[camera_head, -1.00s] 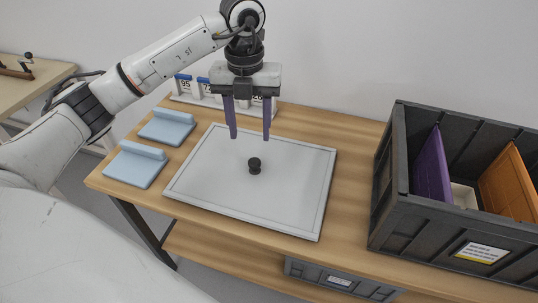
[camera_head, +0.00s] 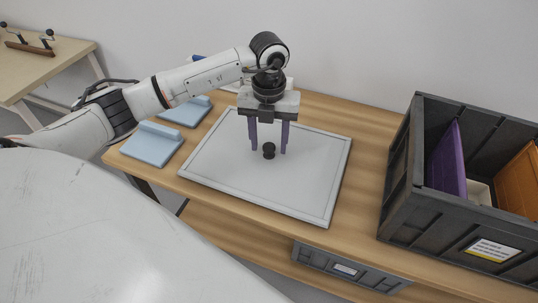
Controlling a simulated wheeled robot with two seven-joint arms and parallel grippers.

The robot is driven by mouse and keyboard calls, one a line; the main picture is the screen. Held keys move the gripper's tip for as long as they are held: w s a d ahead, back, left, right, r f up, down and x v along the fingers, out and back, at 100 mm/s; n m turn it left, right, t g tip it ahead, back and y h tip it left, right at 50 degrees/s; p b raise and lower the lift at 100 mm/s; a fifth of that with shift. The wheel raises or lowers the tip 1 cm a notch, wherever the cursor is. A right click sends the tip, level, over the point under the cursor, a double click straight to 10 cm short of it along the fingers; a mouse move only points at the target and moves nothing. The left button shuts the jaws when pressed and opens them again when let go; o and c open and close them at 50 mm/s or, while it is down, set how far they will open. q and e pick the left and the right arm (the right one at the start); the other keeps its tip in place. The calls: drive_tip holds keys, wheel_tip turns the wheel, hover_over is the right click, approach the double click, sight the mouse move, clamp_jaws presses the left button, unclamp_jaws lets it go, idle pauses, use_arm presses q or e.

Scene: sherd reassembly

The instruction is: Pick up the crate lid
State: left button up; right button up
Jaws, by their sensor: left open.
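The crate lid (camera_head: 225,165) is a flat, light grey rectangle with a raised rim and a black knob (camera_head: 269,151) in its middle. It lies flat on the wooden table. My left gripper (camera_head: 269,151) is open, with its purple fingers pointing down on either side of the knob, close above the lid. I cannot tell whether the fingers touch the knob or the lid. My right gripper is not in view.
A dark grey crate (camera_head: 405,205) stands at the right of the table (camera_head: 365,145), with purple (camera_head: 449,160) and orange (camera_head: 520,180) panels in it. Two light blue pieces lie left of the lid, one nearer (camera_head: 152,145). A lower shelf holds a grey crate (camera_head: 345,268).

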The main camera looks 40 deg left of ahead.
use_arm(q)
clamp_jaws()
